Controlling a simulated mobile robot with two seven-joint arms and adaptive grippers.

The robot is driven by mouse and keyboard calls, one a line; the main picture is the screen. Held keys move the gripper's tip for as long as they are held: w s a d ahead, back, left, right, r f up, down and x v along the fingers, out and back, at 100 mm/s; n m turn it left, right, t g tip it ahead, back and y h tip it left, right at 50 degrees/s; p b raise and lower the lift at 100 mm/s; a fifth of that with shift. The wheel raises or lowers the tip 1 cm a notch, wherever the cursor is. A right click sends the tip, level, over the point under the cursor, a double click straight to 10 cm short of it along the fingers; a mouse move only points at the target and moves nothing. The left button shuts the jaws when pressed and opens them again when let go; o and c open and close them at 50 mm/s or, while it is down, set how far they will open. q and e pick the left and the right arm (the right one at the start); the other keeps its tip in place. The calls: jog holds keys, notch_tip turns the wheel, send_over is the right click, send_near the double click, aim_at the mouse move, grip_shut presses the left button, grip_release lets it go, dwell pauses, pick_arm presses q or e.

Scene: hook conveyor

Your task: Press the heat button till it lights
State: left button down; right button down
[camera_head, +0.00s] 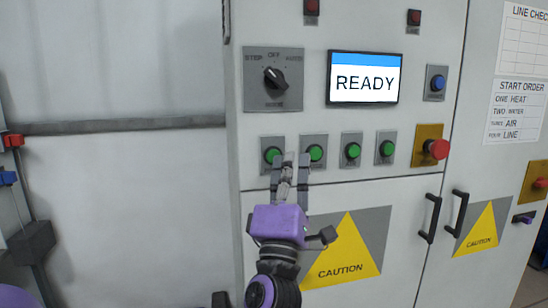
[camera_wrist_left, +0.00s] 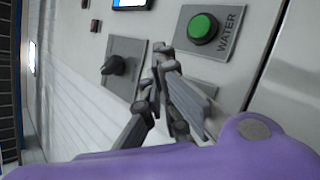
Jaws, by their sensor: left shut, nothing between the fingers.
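A row of green buttons sits on the grey panel. The leftmost button (camera_head: 273,155), whose label I cannot read, is likely the heat button. The second button (camera_head: 315,153) is beside it; the left wrist view shows a green button (camera_wrist_left: 202,27) labelled WATER. My left gripper (camera_head: 290,158) is shut and empty, its fingers pointing up at the panel between these two buttons. In the left wrist view the fingers (camera_wrist_left: 165,75) cover most of the plate below WATER, hiding its button. I cannot tell whether they touch the panel. No green button looks clearly lit.
A screen (camera_head: 363,78) reads READY. A selector knob (camera_head: 275,78) sits above the buttons. A red emergency button (camera_head: 436,149) on a yellow plate and a blue button (camera_head: 437,82) are to the right. Black door handles (camera_head: 429,218) stick out below. A start order sheet (camera_head: 516,112) lists HEAT first.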

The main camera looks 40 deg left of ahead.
jog(key=shift+r, duration=0.1)
pick_arm(q)
jog(key=shift+w+a, duration=0.3)
pick_arm(e)
jog(key=shift+w+r, duration=0.2)
pick_arm(q)
jog(key=shift+w+a, duration=0.25)
jog(key=shift+a, duration=0.1)
pick_arm(e)
jog(key=shift+r, duration=0.1)
dwell(0.4)
pick_arm(q)
jog(key=shift+s+d, duration=0.15)
pick_arm(e)
jog(key=shift+w+r, duration=0.1)
pick_arm(q)
jog(key=shift+s+d+p, duration=0.4)
jog(key=shift+d, duration=0.1)
pick_arm(e)
jog(key=shift+w+r, duration=0.2)
jog(key=shift+r, duration=0.05)
pick_arm(q)
jog(key=s+d, duration=0.3)
jog(key=shift+s+d+p, duration=0.15)
jog(key=shift+d+p, duration=0.25)
pick_arm(e)
jog(key=shift+w+r+t, duration=0.3)
jog(key=shift+w+r, duration=0.25)
jog(key=shift+r, duration=0.15)
